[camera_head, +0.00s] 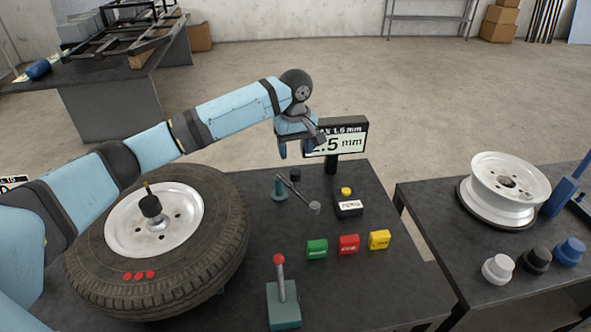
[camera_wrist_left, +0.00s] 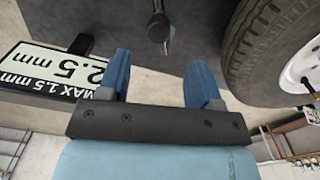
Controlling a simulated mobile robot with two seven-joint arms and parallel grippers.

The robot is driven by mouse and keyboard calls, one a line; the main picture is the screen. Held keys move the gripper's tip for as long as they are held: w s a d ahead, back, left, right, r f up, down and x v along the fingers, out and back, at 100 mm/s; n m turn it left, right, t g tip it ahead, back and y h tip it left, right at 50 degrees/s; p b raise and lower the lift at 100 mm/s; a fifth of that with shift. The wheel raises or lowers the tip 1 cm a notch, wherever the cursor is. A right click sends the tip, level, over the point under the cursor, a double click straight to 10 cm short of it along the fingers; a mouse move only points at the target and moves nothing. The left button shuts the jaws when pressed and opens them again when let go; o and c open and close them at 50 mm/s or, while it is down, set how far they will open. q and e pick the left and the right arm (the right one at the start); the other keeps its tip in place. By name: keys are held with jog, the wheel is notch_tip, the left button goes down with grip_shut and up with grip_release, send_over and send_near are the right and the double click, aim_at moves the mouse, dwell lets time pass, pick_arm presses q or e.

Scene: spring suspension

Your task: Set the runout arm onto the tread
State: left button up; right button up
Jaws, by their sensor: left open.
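The runout arm (camera_head: 294,191) is a dark bar on a teal post (camera_head: 279,190), with a grey roller at its end. It stands on the dark table, apart from the tire. The tire's tread (camera_head: 225,265) is the black outer band around a white rim, at the left. My left gripper (camera_head: 295,156) is open and empty, above and behind the runout arm, in front of the display. The left wrist view shows its two blue fingers (camera_wrist_left: 160,62) spread apart, with a dark rounded end, probably the runout arm's, beyond them. My right gripper is out of view.
A display (camera_head: 343,138) reads MAX 1.5 mm and 2.5 mm. A yellow-buttoned box (camera_head: 348,205), green (camera_head: 317,249), red (camera_head: 349,244) and yellow (camera_head: 379,240) blocks, and a red-knobbed lever (camera_head: 281,290) stand nearby. The right table holds a white wheel (camera_head: 508,185).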

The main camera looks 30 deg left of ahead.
aim_at(295, 171)
pick_arm(q)
notch_tip(295, 171, down, 8)
jog(key=shift+w+a+r, duration=0.1)
jog(key=shift+w, duration=0.05)
grip_shut()
dwell(0.3)
